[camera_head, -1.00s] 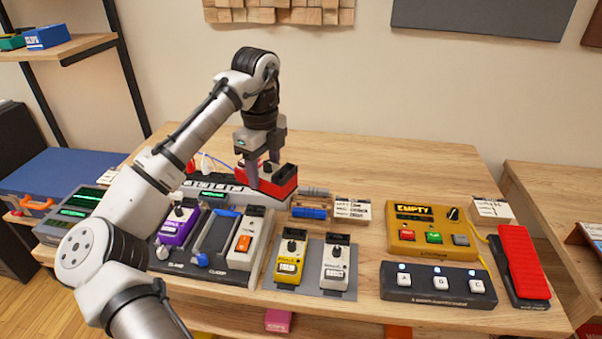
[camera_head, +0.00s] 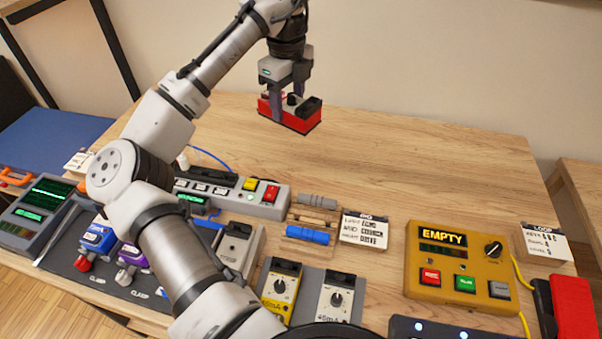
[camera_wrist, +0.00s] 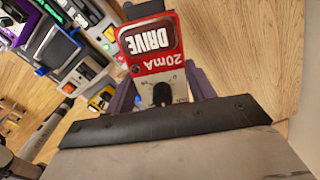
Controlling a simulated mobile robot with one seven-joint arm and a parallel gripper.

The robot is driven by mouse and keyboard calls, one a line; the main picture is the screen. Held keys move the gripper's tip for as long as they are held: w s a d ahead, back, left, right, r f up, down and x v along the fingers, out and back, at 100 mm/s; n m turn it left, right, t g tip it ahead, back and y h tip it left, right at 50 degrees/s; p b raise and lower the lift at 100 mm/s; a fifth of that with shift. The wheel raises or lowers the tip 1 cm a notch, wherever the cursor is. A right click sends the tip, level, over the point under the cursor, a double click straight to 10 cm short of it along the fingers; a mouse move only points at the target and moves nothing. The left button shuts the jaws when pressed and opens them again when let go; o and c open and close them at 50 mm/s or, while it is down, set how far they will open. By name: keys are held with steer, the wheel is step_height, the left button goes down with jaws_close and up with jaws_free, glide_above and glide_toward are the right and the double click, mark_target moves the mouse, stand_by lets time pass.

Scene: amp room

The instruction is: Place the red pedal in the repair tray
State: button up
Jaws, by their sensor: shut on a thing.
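The red pedal (camera_head: 297,120) is held in my gripper (camera_head: 287,104), one finger on each side, above the bare back part of the table. In the wrist view the pedal (camera_wrist: 151,62) shows a red face labelled "DRIVE" and "20mA" and a black knob, between the two fingers (camera_wrist: 160,95). I cannot tell for certain which thing is the repair tray; no label for it is readable. A shallow wooden holder (camera_head: 335,255) with blue and grey cylindrical parts stands on the table, to the right of and nearer than the gripper.
A pedalboard (camera_head: 75,262) with blue and purple pedals is at left. Yellow (camera_head: 279,292) and white (camera_head: 335,300) pedals stand in front. A yellow looper box (camera_head: 460,268) and a red foot pedal (camera_head: 575,305) are at right. The back of the table is clear.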

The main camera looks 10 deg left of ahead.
step_height(320, 180, down, 20)
steer(key=shift+r+p, duration=0.15)
steer(key=shift+p, duration=1)
steer(key=o, duration=1.3)
